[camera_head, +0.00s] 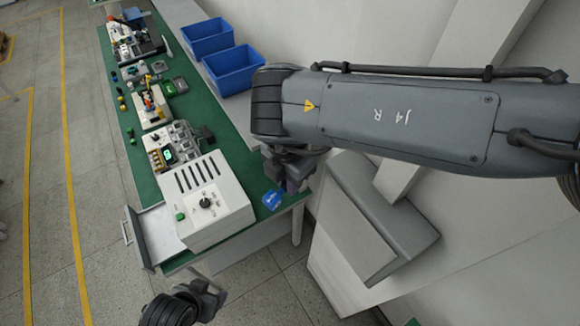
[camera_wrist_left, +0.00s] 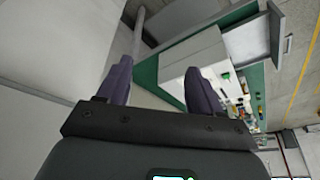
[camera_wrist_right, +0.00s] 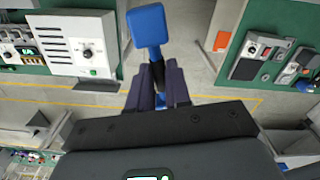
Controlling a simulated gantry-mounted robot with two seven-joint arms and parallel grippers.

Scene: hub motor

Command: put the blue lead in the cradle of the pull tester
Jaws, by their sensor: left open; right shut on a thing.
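My right gripper (camera_head: 291,181) is shut on a blue thing with a flat, paddle-like head (camera_wrist_right: 148,26) and a narrow stem between the fingers (camera_wrist_right: 158,84). A blue patch (camera_head: 272,199) beside this gripper in the head view seems to be its head, over the bench's near right corner. I cannot tell whether it is the blue lead. A white instrument with a green display (camera_head: 171,153) sits on the bench; whether it is the pull tester is unclear, and no cradle can be made out. My left gripper (camera_head: 207,297) is open and empty, off the bench's near end.
A big white box with vents and a dial (camera_head: 214,200) fills the bench's near end, above an open drawer (camera_head: 147,242). Coloured fixtures (camera_head: 152,106) stand farther along the green bench top (camera_head: 120,150). Two blue bins (camera_head: 234,72) sit along its right side. A grey box (camera_head: 385,222) stands right.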

